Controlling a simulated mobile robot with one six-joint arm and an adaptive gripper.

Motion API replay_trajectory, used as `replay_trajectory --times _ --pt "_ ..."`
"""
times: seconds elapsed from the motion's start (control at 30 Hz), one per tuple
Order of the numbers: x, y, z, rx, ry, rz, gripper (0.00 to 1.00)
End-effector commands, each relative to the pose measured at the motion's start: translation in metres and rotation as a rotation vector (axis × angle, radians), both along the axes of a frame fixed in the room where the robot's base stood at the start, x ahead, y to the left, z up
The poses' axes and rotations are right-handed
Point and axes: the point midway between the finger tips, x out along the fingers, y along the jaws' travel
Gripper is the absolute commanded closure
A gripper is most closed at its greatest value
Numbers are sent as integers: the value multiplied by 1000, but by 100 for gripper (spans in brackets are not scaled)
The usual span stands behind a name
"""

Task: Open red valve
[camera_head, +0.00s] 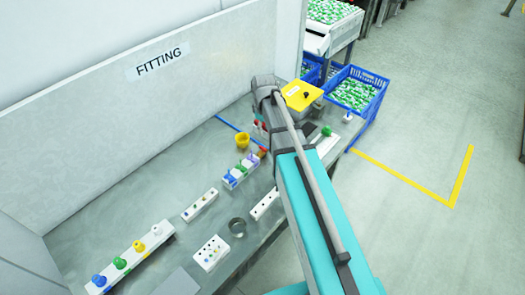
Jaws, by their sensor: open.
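A small red part (262,152) shows at the far end of a white rack (232,181) with blue and purple parts, close to the left edge of my arm. Another red part (260,126) shows farther back, partly covered by my arm. I cannot tell which of these is the red valve, nor whether it is open or shut. My arm reaches from the bottom right over the bench, its grey wrist joint above the far part. My gripper is hidden behind the arm.
A yellow cup (242,140), a yellow-lidded box (301,95) and several white blocks stand on the grey bench (165,238). A white rack (133,257) with coloured knobs is at the near left. A wall (120,120) marked FITTING runs behind. Blue crates (370,83) stand beyond; floor at right is clear.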

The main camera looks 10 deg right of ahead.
Motion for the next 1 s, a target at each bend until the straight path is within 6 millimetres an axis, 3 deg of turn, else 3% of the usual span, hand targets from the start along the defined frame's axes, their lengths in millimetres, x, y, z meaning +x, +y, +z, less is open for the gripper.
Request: replay_trajectory --times 1.0 --pt "0 1 -82 0 0 2 57"
